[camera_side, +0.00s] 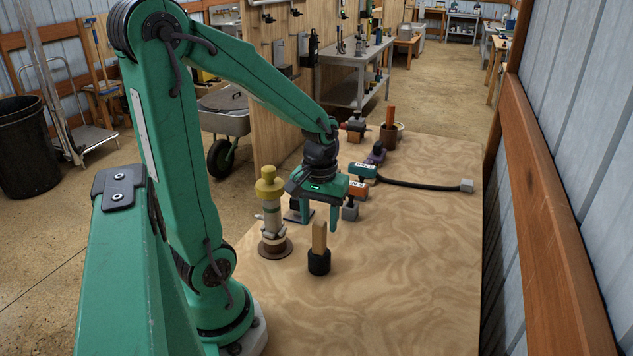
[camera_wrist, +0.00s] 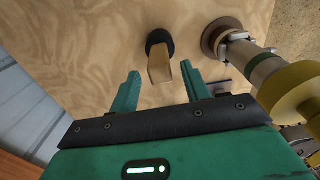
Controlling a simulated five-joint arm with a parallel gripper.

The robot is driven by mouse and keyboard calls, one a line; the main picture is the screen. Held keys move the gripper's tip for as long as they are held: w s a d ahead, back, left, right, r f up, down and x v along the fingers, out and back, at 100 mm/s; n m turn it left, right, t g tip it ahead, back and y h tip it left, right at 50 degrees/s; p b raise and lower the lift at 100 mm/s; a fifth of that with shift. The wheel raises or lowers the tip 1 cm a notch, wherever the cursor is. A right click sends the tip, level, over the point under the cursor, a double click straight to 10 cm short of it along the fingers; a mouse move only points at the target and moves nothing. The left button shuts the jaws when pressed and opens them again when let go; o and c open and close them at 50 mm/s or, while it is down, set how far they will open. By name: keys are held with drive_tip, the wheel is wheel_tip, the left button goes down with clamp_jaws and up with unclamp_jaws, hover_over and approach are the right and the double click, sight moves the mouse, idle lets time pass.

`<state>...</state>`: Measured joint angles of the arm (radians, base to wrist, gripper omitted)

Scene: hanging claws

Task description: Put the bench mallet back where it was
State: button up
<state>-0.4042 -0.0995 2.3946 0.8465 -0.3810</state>
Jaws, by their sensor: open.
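The mallet (camera_side: 319,262), with a thick black head and a pale wooden handle, stands upright on its head on the plywood bench top. In the wrist view, its handle (camera_wrist: 159,68) points toward the camera and shows between the two fingers, with the black head (camera_wrist: 157,39) beyond. My gripper (camera_side: 320,217) is open and points down, its fingertips close to the top of the handle. It also shows in the wrist view (camera_wrist: 161,74), with visible gaps between the fingers and the handle. Whether the fingers reach down past the handle's top is unclear.
A yellow-topped post on a round brown base (camera_side: 272,248) stands just left of the mallet. Behind my gripper are an orange labelled block (camera_side: 357,190) and a teal one (camera_side: 363,171) with a black cable. The bench (camera_side: 420,290) is clear to the front and right.

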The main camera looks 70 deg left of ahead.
wheel_tip(320, 180, up, 8)
drive_tip(key=shift+r, duration=0.1)
idle(0.4)
drive_tip(key=shift+d, duration=0.1)
idle(0.4)
drive_tip(key=s+d+r+m+t, duration=0.2)
drive_tip(key=d+r+m+t, duration=0.2)
drive_tip(key=d+m, duration=0.5)
drive_tip(key=shift+s+d+t, duration=0.15)
drive_tip(key=shift+d+t, duration=0.55)
drive_tip(key=shift+t, duration=0.1)
idle(0.6)
